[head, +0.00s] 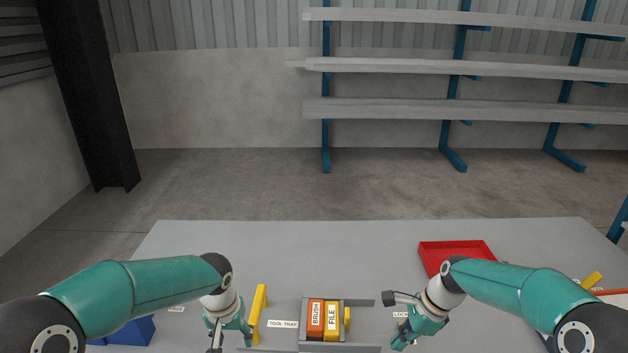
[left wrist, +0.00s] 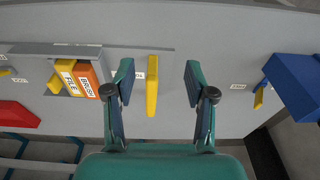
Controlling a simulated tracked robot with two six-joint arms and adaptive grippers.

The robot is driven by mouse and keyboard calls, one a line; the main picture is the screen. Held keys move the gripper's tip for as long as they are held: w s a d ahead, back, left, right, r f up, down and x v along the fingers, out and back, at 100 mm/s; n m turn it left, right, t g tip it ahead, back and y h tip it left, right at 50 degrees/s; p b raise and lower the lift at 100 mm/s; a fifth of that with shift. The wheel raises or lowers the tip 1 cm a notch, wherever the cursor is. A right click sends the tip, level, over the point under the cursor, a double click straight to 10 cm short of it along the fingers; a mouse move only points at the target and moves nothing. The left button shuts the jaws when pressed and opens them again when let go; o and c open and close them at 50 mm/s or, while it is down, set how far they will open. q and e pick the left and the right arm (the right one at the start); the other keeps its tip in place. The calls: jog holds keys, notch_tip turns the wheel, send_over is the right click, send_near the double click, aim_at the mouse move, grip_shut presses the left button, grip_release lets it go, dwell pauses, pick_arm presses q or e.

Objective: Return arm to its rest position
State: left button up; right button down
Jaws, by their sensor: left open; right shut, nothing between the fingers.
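My left gripper (head: 230,340) is at the lower left of the table in the head view. In the left wrist view its two fingers (left wrist: 158,75) are wide apart with nothing held. A yellow upright piece (head: 258,313) stands just right of it; in the left wrist view this yellow piece (left wrist: 152,88) appears in the gap between the fingers, but its distance from them is hard to judge. My right gripper (head: 408,340) is shut and empty at the lower right, right of the tool tray (head: 305,347). Both arms are bent over the table.
The tray holds an orange BRUSH block (head: 316,318) and a yellow FILE block (head: 332,320). A red tray (head: 455,247) lies behind my right arm. A blue bin (head: 130,332) is partly hidden by my left arm. The table (head: 320,240) is clear at the back centre.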

pick_arm(q)
jog(key=s+f+n+g+h+b, duration=0.15)
jog(key=s+f+g, duration=0.25)
jog(key=s+f, duration=1.05)
jog(key=s+d+f+t+h, duration=0.2)
jog(key=s+d+f, duration=0.3)
jog(key=s+f, duration=0.3)
jog(key=shift+s+f+n+t, duration=0.3)
jog(key=shift+s+n+t, duration=0.2)
jog(key=shift+s, duration=0.45)
pick_arm(e)
jog(key=s+a+f+n, duration=0.3)
jog(key=s+f+n, duration=0.5)
jog(key=s+f, duration=0.2)
jog(key=s+a+f+n, duration=0.4)
jog(key=s+f+n, duration=0.4)
jog(key=s, duration=0.6)
notch_tip(320, 180, down, 3)
jog(key=shift+s+r+n, duration=0.1)
jog(key=shift+s+n, duration=0.2)
jog(key=shift+s, duration=0.1)
pick_arm(q)
jog(key=shift+h, duration=0.25)
